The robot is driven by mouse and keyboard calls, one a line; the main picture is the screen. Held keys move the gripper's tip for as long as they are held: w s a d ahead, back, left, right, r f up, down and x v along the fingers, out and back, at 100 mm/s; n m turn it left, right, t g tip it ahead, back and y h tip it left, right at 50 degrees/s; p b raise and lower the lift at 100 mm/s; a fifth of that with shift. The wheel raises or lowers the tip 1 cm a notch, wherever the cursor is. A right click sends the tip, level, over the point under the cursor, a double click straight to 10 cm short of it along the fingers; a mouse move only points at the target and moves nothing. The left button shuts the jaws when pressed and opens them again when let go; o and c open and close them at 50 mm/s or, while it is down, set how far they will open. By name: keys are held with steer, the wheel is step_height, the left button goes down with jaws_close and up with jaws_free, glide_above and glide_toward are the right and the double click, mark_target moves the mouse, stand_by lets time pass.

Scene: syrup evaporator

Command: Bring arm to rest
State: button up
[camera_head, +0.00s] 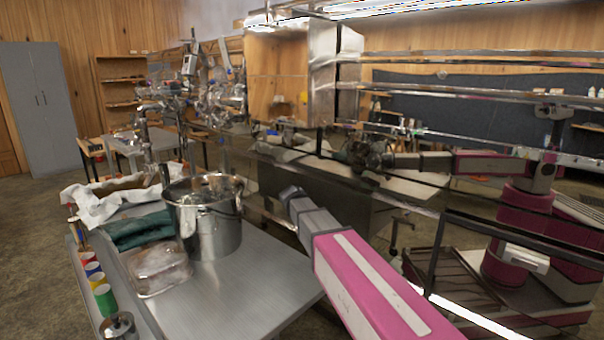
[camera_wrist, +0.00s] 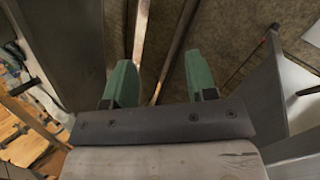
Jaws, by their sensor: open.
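My arm reaches from the lower right in the head view, and its dark grey wrist end lies in front of the shiny metal evaporator (camera_head: 300,72), right of a steel table (camera_head: 245,285). The fingers are not clear in that view. In the wrist view my gripper (camera_wrist: 160,80) shows two green fingers spread apart. Nothing is between them except a view down to metal bars and brown floor. The gripper holds nothing.
On the steel table stand a steel pot (camera_head: 208,228), a clear block-like container (camera_head: 160,268) and a dark green cloth (camera_head: 138,230). Reflective metal panels and rails stand close to the arm. Open floor lies at far left.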

steer(key=s+d+f+m+g+y, duration=0.1)
steer(key=s+d+f+m, duration=0.3)
steer(key=s, duration=0.4)
steer(key=s+d+f+m+g+y, duration=0.2)
steer(key=s+d+f+m, duration=0.3)
steer(key=s, duration=0.3)
steer(key=s+d+f+m+g+y, duration=0.1)
steer(key=s+d+f+m+y, duration=0.1)
steer(key=s+d+f+m, duration=0.3)
steer(key=s+d+f, duration=0.1)
steer(key=s, duration=0.2)
steer(key=shift+s+d, duration=0.2)
steer(key=shift+s, duration=0.2)
steer(key=shift+s+r, duration=0.2)
steer(key=shift+r, duration=0.05)
